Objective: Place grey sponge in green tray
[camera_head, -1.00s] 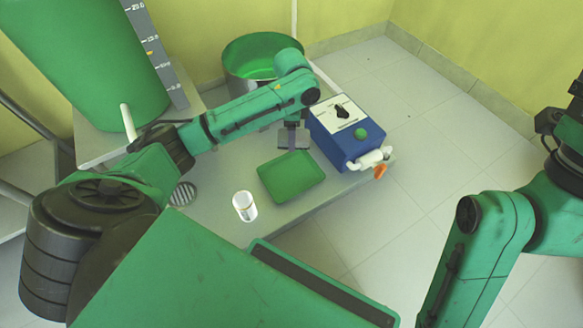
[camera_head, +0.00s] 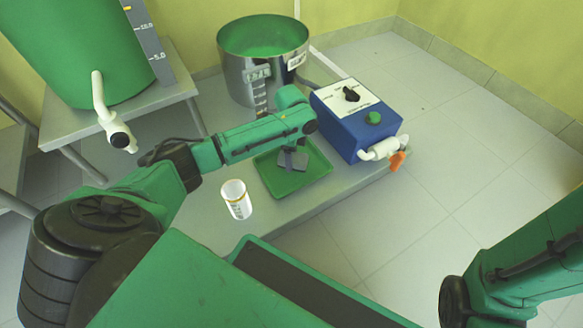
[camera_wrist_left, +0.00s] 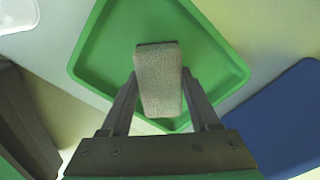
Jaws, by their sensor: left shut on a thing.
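The grey sponge (camera_head: 293,163) is over the green tray (camera_head: 312,178) in the head view. My left gripper (camera_head: 287,153) is shut on it from above, with the arm link partly hiding the jaws. In the left wrist view the sponge (camera_wrist_left: 158,80) sits between the two fingers (camera_wrist_left: 160,95), inside the tray's outline (camera_wrist_left: 98,40). I cannot tell whether the sponge touches the tray floor. My right gripper is out of view; only part of that arm shows at the lower right.
A blue control box (camera_head: 355,125) with a white valve (camera_head: 380,149) stands right of the tray. A clear beaker (camera_head: 236,200) stands to its left on the grey surface. A metal pot (camera_head: 262,60) is behind. A large green vessel (camera_head: 80,50) stands at the far left.

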